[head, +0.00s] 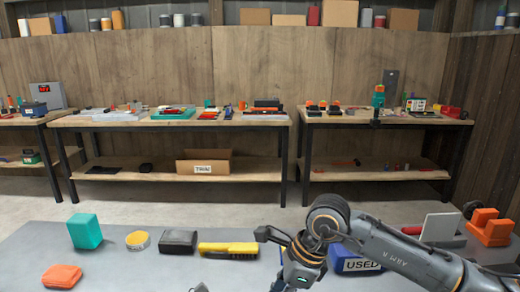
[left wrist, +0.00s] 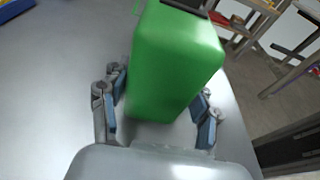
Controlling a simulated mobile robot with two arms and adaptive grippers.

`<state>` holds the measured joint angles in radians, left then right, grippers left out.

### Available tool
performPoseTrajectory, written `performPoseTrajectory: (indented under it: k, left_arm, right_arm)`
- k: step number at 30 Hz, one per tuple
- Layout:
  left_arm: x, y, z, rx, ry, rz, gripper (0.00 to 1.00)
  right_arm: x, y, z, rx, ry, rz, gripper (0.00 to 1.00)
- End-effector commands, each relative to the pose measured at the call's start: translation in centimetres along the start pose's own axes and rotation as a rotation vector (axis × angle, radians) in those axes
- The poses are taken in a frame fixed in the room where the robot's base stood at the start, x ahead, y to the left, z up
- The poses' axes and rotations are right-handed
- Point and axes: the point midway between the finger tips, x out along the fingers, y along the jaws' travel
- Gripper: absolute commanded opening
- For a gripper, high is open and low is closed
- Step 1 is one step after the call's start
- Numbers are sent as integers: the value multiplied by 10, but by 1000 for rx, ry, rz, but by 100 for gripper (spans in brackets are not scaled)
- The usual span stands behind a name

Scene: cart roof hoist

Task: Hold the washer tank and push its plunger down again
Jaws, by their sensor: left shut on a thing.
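A green tank (left wrist: 175,60) with a dark part (left wrist: 188,5) at its top edge fills the middle of the left wrist view. My left gripper (left wrist: 158,105) is shut on the tank, one finger at each side. The tank's plunger is not clearly seen; the upper end is cut off by the frame. The tank and left gripper do not show in the head view. My right arm comes in from the right in the head view, and its wrist bends down at the bottom edge. The right fingertips are hidden or cut off there.
On the grey table (head: 30,245) lie a teal block (head: 85,231), an orange item (head: 62,276), a yellow roll (head: 138,240), a black box (head: 178,242) and a yellow tool (head: 228,249). Workbenches stand behind.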

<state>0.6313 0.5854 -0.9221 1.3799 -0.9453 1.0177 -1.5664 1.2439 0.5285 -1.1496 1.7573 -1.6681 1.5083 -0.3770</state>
Motion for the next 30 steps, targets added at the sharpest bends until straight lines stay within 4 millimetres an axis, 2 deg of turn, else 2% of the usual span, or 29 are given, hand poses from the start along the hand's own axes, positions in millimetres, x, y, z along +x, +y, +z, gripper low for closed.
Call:
performPoseTrajectory:
  k: [27, 28, 30]
  left_arm:
    - [0, 0, 1, 1, -2, -1, 32]
    - [0, 0, 1, 1, -2, -1, 32]
    - [0, 0, 1, 1, -2, -1, 32]
  right_arm:
    - [10, 0, -5, 2, 3, 1, 6]
    - [10, 0, -5, 2, 3, 0, 36]
    - [10, 0, -5, 2, 3, 0, 50]
